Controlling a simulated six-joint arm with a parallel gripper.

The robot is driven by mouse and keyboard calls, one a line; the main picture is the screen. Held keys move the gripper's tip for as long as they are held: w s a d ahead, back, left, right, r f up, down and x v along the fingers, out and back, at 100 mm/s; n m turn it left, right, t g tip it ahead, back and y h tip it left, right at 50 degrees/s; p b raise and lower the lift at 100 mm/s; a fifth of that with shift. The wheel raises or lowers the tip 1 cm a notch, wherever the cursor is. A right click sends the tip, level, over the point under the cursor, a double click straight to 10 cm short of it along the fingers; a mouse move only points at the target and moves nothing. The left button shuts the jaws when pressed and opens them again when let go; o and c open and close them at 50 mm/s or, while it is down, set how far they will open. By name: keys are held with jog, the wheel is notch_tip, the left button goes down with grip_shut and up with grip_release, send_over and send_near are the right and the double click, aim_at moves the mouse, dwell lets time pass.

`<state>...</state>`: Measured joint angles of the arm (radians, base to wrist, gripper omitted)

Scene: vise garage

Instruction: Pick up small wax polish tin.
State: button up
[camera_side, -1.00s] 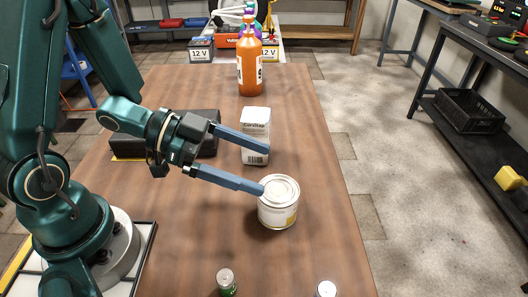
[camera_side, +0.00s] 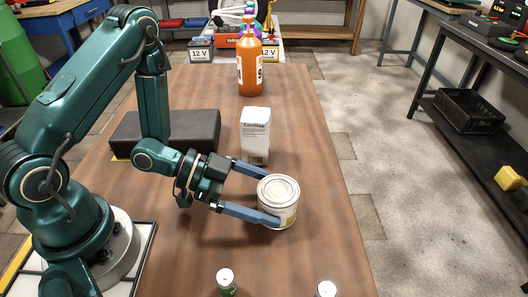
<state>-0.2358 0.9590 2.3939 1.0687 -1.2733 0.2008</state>
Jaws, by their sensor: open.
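The small wax polish tin appears to be the white round tin (camera_side: 280,192) with a yellow patch on its side, standing upright on the wooden table (camera_side: 310,258). My gripper (camera_side: 271,196) is open, with its two blue-grey fingers reaching in from the left. I cannot tell whether either finger touches the tin.
A white carton (camera_side: 256,136) stands just behind the tin. A black case (camera_side: 168,132) lies at the left, and an orange bottle (camera_side: 249,62) stands at the far end. Two small capped containers stand at the near edge, left (camera_side: 226,281) and right (camera_side: 326,290). The table right of the tin is clear.

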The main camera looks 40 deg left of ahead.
jog(key=shift+x, duration=1.05)
jog(key=c, duration=1.3)
jog(key=shift+c, duration=0.5)
jog(key=shift+r, duration=0.2)
